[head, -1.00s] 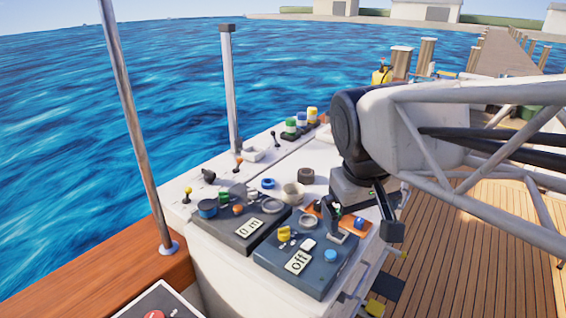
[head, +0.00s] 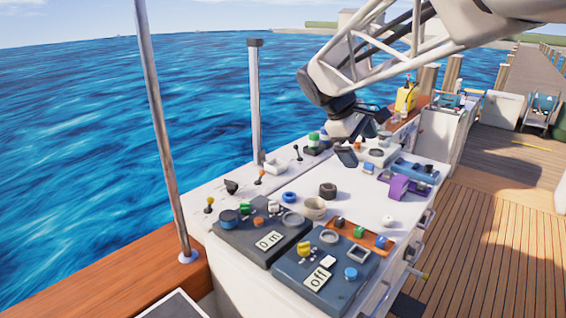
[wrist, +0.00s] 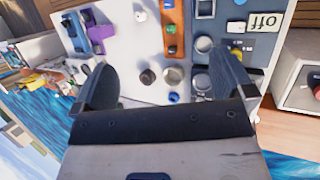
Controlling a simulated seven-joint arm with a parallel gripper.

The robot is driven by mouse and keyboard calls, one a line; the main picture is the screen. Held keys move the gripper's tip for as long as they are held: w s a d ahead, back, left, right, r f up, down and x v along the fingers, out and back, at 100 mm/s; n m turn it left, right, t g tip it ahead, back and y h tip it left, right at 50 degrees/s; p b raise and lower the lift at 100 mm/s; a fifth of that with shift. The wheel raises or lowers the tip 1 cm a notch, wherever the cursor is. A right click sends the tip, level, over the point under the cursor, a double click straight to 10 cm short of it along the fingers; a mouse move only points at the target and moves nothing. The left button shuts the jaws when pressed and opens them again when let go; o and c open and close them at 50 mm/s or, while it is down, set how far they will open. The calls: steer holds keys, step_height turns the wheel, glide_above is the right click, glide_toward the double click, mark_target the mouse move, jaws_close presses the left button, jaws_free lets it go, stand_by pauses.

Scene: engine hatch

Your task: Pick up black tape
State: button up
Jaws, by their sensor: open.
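The black tape (head: 328,190) is a small dark roll on the white counter in the head view. It lies beside a cream roll (head: 314,208) and a blue ring (head: 289,197). In the wrist view the black tape (wrist: 147,77) shows between my fingers, with the cream roll (wrist: 173,76) to its right. My gripper (head: 362,143) is open and empty, above the counter and beyond the tape in the head view. It also shows in the wrist view (wrist: 161,64), its two dark fingers spread wide. Nothing touches the tape.
Two dark panels, one marked "0 m" (head: 258,240) and one marked "Off" (head: 320,272), stand at the near end. An orange strip with knobs (head: 362,234) and a purple block (head: 399,187) lie to the right. Small levers (head: 260,176) line the left side.

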steer(key=w+f+n+h, duration=0.2)
steer(key=w+n+h, duration=0.25)
steer(key=w, duration=1.35)
steer(key=n+h, duration=0.3)
steer(key=n, duration=0.2)
glide_above(322, 187)
steer(key=a, duration=0.5)
step_height(322, 187, down, 5)
steer(key=f, duration=2.4)
steer(key=shift+s+d+f, duration=0.15)
steer(key=shift+s+f, duration=0.1)
steer(key=shift+f, duration=0.15)
steer(key=shift+x, duration=1.3)
steer(key=shift+d, duration=0.1)
steer(key=shift+x, duration=2.5)
